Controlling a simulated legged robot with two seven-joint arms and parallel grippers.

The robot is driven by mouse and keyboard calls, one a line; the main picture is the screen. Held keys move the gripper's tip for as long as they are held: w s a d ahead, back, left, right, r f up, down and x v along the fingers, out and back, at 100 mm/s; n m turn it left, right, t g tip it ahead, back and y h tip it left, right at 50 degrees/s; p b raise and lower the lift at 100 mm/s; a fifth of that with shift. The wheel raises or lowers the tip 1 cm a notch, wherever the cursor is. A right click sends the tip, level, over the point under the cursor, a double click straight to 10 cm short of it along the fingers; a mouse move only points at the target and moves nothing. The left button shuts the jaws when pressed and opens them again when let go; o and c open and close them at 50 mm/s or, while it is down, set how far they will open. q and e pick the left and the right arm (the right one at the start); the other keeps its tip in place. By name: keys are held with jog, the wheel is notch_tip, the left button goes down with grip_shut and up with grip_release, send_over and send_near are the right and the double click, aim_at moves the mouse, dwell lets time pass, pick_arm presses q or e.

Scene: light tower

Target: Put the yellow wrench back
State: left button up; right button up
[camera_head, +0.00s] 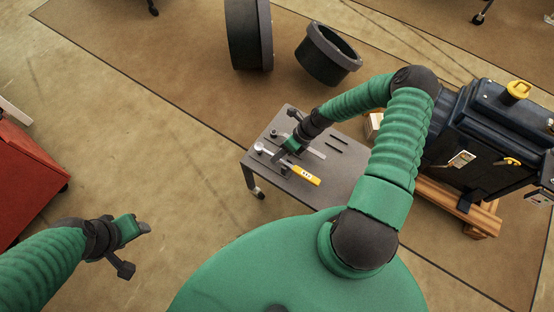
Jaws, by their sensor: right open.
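The yellow wrench (306,175) lies on a small grey cart top (334,187), its yellow end toward the lower right. Its other end runs toward my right gripper and is partly unclear there. My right gripper (281,154) is low over the left part of the cart top, just above and left of the wrench. It is open, and I see nothing held in it; whether it touches the wrench I cannot tell. My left gripper (143,228) is at the lower left, over bare floor and far from the cart; its fingers are too small to read.
Other small metal tools lie by my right gripper, and two dark strips (338,141) mark the cart top. A dark machine (490,135) on wooden supports stands right. A red cabinet (25,180) stands far left.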

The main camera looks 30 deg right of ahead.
jog(key=x, duration=0.3)
jog(key=shift+a+r, duration=0.1)
jog(key=shift+s, duration=0.1)
grip_shut()
dwell(1.1)
